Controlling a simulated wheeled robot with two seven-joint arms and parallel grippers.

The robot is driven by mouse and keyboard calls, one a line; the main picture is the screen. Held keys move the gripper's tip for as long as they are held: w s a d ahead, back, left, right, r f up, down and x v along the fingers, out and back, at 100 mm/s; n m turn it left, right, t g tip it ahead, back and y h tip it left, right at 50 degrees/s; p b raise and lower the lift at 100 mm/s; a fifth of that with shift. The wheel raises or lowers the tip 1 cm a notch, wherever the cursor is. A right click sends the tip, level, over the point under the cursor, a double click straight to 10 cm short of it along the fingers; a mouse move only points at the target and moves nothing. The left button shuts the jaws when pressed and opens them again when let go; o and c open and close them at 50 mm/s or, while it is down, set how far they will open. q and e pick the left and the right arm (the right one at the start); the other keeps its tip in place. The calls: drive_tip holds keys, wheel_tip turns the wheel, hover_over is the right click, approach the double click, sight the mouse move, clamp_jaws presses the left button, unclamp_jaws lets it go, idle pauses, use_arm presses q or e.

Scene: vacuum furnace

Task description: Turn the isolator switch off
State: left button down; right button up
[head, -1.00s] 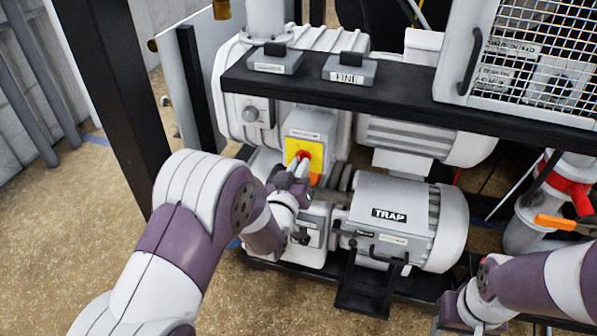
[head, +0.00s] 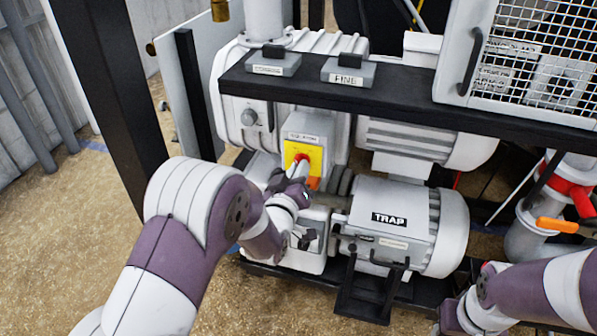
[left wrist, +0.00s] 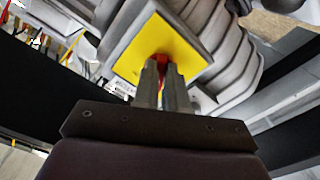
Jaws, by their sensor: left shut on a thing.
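The isolator switch is a grey box (head: 310,128) with a yellow front plate (head: 316,157) and a red handle (head: 301,158), below the black shelf. My left gripper (head: 294,171) is at the front of the yellow plate, shut on the red handle. In the left wrist view the yellow plate (left wrist: 157,40) lies just beyond the fingertips (left wrist: 163,66), and a bit of the red handle (left wrist: 163,57) shows between them. The fingers hide most of the handle, so its exact angle is hard to tell. My right arm shows at the lower right; its fingertips are not in view.
A black shelf (head: 400,108) with two labelled grey blocks runs above the switch. A grey motor marked TRAP (head: 385,243) stands right of my left gripper. A dark post (head: 105,95) rises at the left. An orange-handled red valve (head: 557,225) is at the right.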

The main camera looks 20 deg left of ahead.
use_arm(q)
drive_tip(key=c, duration=1.2)
unclamp_jaws()
drive_tip(key=s, duration=1.2)
drive_tip(key=shift+s+a, duration=0.2)
drive_tip(key=shift+s, duration=0.15)
